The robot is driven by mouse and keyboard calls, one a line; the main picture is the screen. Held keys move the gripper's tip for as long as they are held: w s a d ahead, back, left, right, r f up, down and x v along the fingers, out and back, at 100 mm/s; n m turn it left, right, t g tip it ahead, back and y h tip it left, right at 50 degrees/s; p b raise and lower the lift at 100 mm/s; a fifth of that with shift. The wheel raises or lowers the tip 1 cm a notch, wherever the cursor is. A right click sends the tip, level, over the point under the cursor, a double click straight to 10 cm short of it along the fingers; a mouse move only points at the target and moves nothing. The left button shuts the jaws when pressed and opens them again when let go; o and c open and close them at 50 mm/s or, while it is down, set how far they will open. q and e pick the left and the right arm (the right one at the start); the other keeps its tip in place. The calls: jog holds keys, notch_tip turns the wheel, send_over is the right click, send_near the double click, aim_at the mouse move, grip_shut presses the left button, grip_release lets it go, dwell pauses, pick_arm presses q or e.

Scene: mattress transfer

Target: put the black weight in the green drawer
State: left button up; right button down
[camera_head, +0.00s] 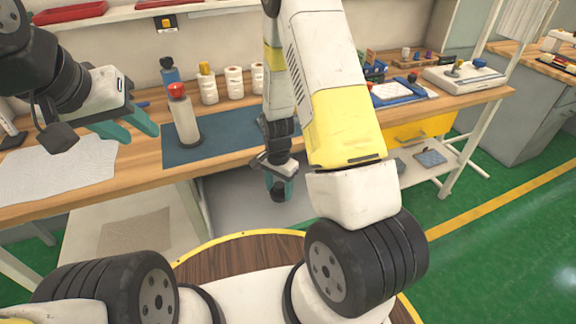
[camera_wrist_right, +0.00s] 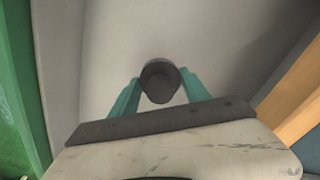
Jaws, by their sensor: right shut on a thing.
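My right gripper (camera_head: 279,184) is shut on the black weight (camera_head: 278,195), a small dark round piece, in front of the bench's front edge. In the right wrist view, the weight (camera_wrist_right: 159,80) sits between the two teal fingers of the gripper (camera_wrist_right: 160,88), with a pale grey surface beyond it. My left gripper (camera_head: 128,124) is over the left part of the bench, its teal fingers apart and empty.
The wooden bench (camera_head: 228,168) carries a dark blue mat (camera_head: 215,140), a red-capped bottle (camera_head: 183,115), several white rolls (camera_head: 234,83) and a blue clipboard (camera_head: 400,90). A lower shelf (camera_head: 240,205) lies beneath. Green floor (camera_head: 500,230) is free at right.

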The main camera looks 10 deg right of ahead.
jog(key=w+d, duration=0.2)
jog(key=d, duration=0.2)
jog(key=w+d, duration=0.2)
jog(key=d, duration=0.2)
jog(key=w+d+f, duration=0.1)
jog(key=d, duration=0.3)
jog(key=shift+w+d+f, duration=0.1)
jog(key=shift+w+d, duration=0.25)
jog(key=shift+w, duration=0.05)
jog(key=shift+d+f, duration=0.25)
jog(key=shift+f, duration=1.55)
jog(key=shift+f, duration=0.15)
jog(key=c, duration=0.5)
grip_release()
